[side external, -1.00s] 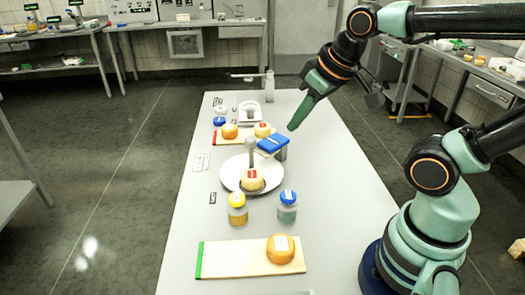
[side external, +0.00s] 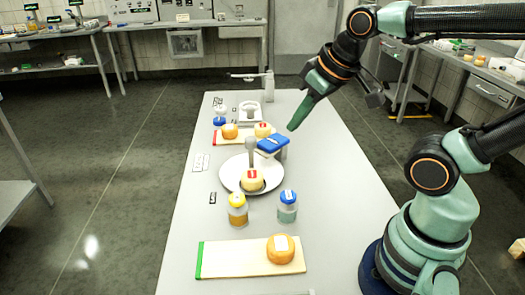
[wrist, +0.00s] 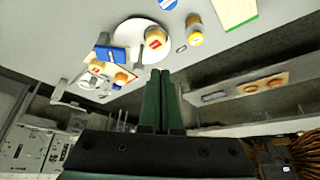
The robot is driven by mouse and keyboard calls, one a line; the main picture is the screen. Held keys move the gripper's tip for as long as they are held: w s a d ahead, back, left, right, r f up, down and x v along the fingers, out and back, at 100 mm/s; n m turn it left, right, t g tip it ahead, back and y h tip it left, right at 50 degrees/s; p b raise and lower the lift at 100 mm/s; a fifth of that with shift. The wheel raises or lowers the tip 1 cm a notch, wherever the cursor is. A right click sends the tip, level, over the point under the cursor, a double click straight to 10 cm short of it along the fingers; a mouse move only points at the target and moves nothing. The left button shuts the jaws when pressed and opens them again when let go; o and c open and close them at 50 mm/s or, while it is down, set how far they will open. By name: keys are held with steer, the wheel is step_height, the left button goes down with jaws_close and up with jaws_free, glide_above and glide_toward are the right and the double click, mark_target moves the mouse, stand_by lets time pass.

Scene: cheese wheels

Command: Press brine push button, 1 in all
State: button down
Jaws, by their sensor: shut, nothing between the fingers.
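My gripper (side external: 292,128) is shut and empty, pointing down and left above the table, right of a blue-topped block (side external: 272,143) on a grey stand. The block also shows in the wrist view (wrist: 104,54), left of my fingertips (wrist: 160,75). I cannot read the labels, so I cannot tell which of these is the brine push button. My gripper appears apart from all of them.
A white plate (side external: 229,179) holds a cheese wheel (side external: 253,181) with a red label. Yellow-lidded (side external: 237,213) and blue-lidded (side external: 287,208) jars stand nearer. A board (side external: 225,260) carries an orange cheese (side external: 281,249). A tap-like post (side external: 269,86) stands behind. The table's right side is clear.

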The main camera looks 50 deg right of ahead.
stand_by(0.3)
steer(key=n+g, duration=0.6)
steer(key=g, duration=0.3)
glide_above(294, 199)
steer(key=w, duration=0.2)
step_height(294, 199, down, 4)
steer(key=f+n+g, duration=0.1)
steer(key=g, duration=0.1)
steer(key=f+n+g, duration=0.1)
steer(key=g, duration=0.1)
steer(key=shift+w+f, duration=0.3)
steer(key=shift+w, duration=0.05)
steer(key=shift+f, duration=0.15)
steer(key=shift+f, duration=4.25)
steer(key=shift+f, duration=0.15)
steer(key=shift+f, duration=0.3)
